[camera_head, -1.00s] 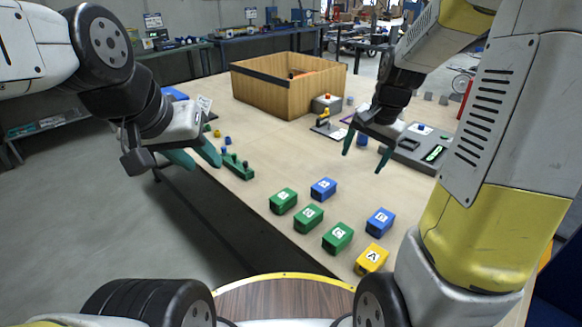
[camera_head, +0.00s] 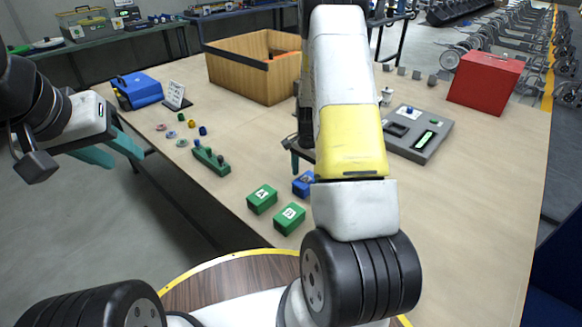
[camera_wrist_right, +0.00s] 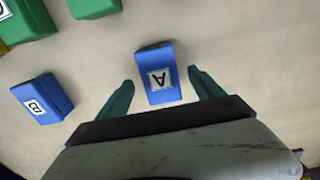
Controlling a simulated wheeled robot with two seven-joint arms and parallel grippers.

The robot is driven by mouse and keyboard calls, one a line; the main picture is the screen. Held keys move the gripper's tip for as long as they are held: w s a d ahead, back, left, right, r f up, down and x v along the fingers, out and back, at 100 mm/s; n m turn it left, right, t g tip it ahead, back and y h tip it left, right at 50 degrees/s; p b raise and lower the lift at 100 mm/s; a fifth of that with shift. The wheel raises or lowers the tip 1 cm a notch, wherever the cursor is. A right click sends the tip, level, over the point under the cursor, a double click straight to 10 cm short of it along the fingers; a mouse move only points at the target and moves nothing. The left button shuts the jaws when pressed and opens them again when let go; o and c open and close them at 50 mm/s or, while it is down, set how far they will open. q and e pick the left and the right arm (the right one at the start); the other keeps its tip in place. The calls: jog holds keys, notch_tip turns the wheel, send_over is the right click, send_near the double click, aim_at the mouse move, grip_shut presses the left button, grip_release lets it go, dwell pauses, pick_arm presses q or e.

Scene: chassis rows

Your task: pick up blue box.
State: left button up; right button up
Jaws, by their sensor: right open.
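A blue box marked A (camera_wrist_right: 157,60) lies on the table between the fingertips of my right gripper (camera_wrist_right: 161,77) in the right wrist view. The fingers are open, with a gap on each side of the box. In the head view a blue box (camera_head: 303,184) shows partly behind my right arm, which hides most of the right gripper. A second blue box marked B (camera_wrist_right: 42,99) lies to the left in the wrist view. My left gripper (camera_head: 128,161) is open and empty, off the table's left edge.
Green boxes (camera_head: 262,199) (camera_head: 289,219) stand close by. A wooden crate (camera_head: 235,71) is at the back, a red case (camera_head: 486,82) and a grey panel (camera_head: 418,133) at the right. A blue toolbox (camera_head: 137,91) is at the left. The table's right front is clear.

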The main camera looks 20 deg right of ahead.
aim_at(306, 179)
jog(key=shift+f, duration=1.5)
jog(key=shift+w+r, duration=0.1)
grip_shut()
